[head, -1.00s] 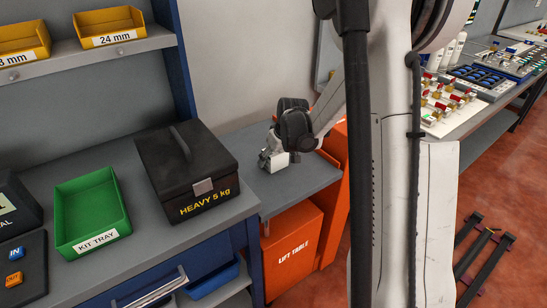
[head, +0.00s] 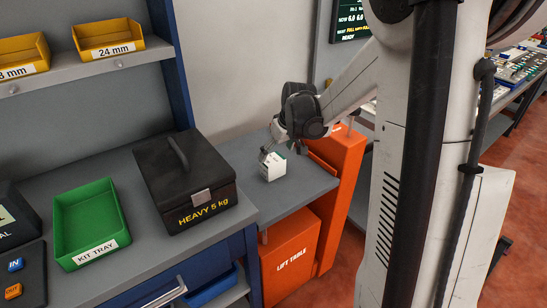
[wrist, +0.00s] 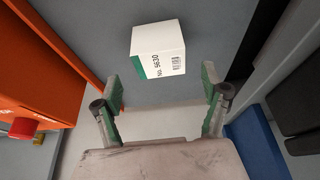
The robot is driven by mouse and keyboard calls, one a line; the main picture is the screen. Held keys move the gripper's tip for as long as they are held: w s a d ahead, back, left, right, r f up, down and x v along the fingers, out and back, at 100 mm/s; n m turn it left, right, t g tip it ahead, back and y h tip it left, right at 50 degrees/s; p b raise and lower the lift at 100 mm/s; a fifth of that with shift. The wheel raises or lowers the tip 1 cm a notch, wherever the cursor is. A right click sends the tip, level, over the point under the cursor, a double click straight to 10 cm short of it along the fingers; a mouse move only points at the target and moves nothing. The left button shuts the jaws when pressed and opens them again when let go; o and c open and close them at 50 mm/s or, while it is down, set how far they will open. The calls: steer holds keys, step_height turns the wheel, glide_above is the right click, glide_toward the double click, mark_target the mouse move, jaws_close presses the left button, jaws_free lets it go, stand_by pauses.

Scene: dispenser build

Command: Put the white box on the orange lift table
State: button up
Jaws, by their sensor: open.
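The white box (head: 273,167) stands on the grey top of the orange lift table (head: 293,259) in the head view. In the wrist view the white box (wrist: 158,53) shows a green band, a printed number and a barcode. My gripper (head: 268,152) is beside and above the box in the head view. In the wrist view my gripper (wrist: 162,92) has its fingers spread apart, with the box ahead of the fingertips and clear of them. The lift table's grey top (wrist: 205,28) lies under the box.
A black box marked HEAVY 5 kg (head: 186,183) stands on the bench left of the lift table. A green kit tray (head: 91,222) is further left. An orange upright (head: 344,165) rises at the table's right side. A red button (wrist: 22,128) shows in the wrist view.

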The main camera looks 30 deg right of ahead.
steer(key=s+a+r+t, duration=0.1)
steer(key=s+a+r, duration=1)
steer(key=s+r, duration=0.15)
steer(key=s+a+t, duration=0.1)
steer(key=s+a, duration=0.2)
steer(key=s, duration=0.3)
steer(key=s+a+m, duration=0.1)
steer(key=s+a, duration=0.3)
steer(key=s, duration=0.3)
steer(key=shift+s+a+f+t, duration=0.25)
steer(key=shift+a+f+t, duration=0.05)
steer(key=shift+f+t, duration=0.1)
